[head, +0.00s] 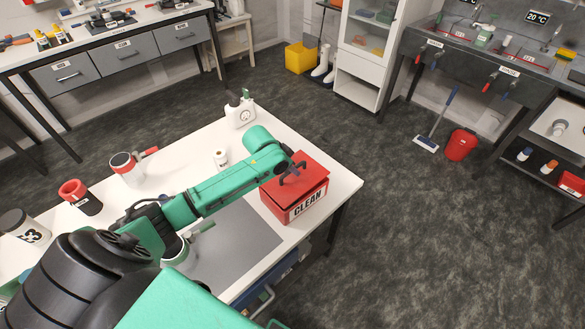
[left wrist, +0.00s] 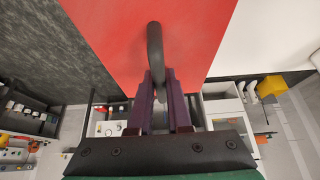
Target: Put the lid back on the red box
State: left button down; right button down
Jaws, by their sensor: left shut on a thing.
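The red box (head: 303,208), with a white "CLEAN" label on its front, stands near the right end of the white bench. Its flat red lid (head: 311,166) lies over the box top, looking slightly turned against it; I cannot tell whether it is fully seated. The lid has a dark arched handle (left wrist: 154,45). My left gripper (head: 291,173) reaches in from the left over the lid and is shut on this handle; its dark fingers (left wrist: 158,92) also show in the left wrist view. My right gripper is not in view.
Open floor lies right of the bench.

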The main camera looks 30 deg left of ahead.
pick_arm(q)
jog(key=shift+f, duration=0.4)
jog(key=c, duration=0.8)
grip_release()
jog(key=shift+c, duration=0.2)
jog(key=shift+r, duration=0.1)
jog(key=shift+r, duration=0.3)
jog(key=v, duration=1.2)
jog(key=shift+r+b, duration=0.25)
jog(key=shift+b, duration=0.15)
jog(key=shift+s, duration=0.1)
